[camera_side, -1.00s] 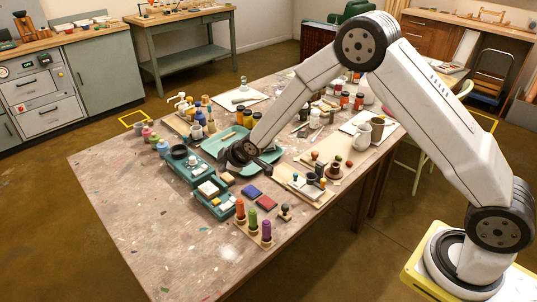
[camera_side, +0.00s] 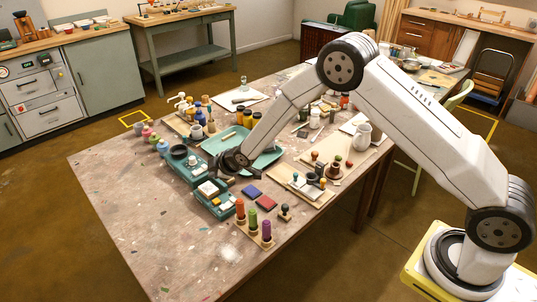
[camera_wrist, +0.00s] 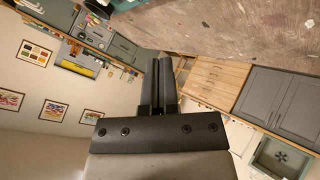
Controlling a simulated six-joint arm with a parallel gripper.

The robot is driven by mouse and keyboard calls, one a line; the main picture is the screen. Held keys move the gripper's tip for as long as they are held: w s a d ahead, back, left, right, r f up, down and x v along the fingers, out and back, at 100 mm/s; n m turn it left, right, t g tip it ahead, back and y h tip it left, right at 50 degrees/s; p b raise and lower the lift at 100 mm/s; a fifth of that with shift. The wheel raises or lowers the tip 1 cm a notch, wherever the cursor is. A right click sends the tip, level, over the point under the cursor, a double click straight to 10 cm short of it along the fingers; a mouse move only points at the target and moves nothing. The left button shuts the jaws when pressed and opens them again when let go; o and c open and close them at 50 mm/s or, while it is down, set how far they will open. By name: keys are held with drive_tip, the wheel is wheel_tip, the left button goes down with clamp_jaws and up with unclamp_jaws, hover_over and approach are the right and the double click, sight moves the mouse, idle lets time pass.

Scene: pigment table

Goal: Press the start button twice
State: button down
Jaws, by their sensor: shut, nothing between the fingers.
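My gripper (camera_side: 219,167) is low over the table at the teal equipment, and its dark fingers are small and partly lost against it. In the wrist view my gripper (camera_wrist: 157,66) has both fingers together with nothing between them. A teal device (camera_side: 181,169) with a round black dish (camera_side: 179,152) on top stands just left of the gripper. A second teal box (camera_side: 216,208) with pale items on top stands in front of it. I cannot pick out the start button in either view, and I cannot tell whether the fingers touch the device.
A teal tray (camera_side: 268,160) lies behind the gripper. A rack with orange, green and purple cylinders (camera_side: 252,219) stands in front, near blue (camera_side: 251,191) and red (camera_side: 266,201) pads. Small jars (camera_side: 153,139) stand behind the device. The table's front left is clear.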

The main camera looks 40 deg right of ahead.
drive_tip(key=shift+f, duration=4.2)
drive_tip(key=shift+f, duration=0.9)
idle(0.3)
drive_tip(key=shift+r, duration=0.85)
drive_tip(key=shift+r, duration=0.15)
drive_tip(key=shift+r, duration=2.4)
